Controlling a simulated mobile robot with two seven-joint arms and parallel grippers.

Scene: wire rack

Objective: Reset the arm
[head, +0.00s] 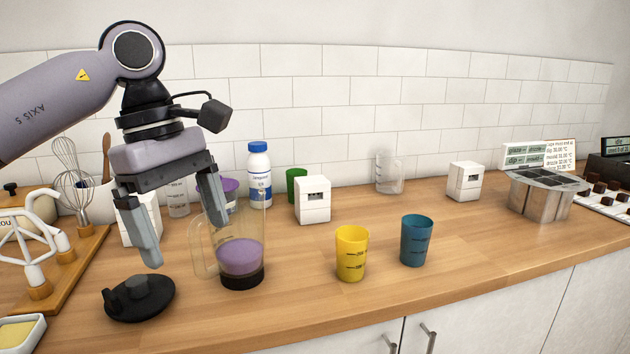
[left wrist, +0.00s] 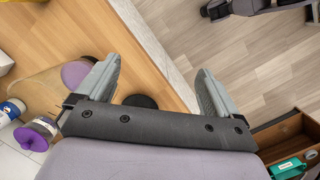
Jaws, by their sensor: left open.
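My left gripper (head: 184,232) is open and empty. In the head view it hangs above the worktop at the left, with its fingers spread. Its fingers also show wide apart in the left wrist view (left wrist: 160,88). A black lid (head: 140,298) with a knob lies on the worktop below the left finger. A clear jug (head: 240,255) with purple liquid stands just right of the gripper, partly behind its right finger. Whether the finger touches the jug, I cannot tell. My right gripper shows in neither view.
A yellow cup (head: 351,253) and a blue cup (head: 416,240) stand right of the jug. A white bottle (head: 259,176) and a white box (head: 312,201) stand behind. A wooden rack with white bars (head: 40,250) is at the left. The front right worktop is clear.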

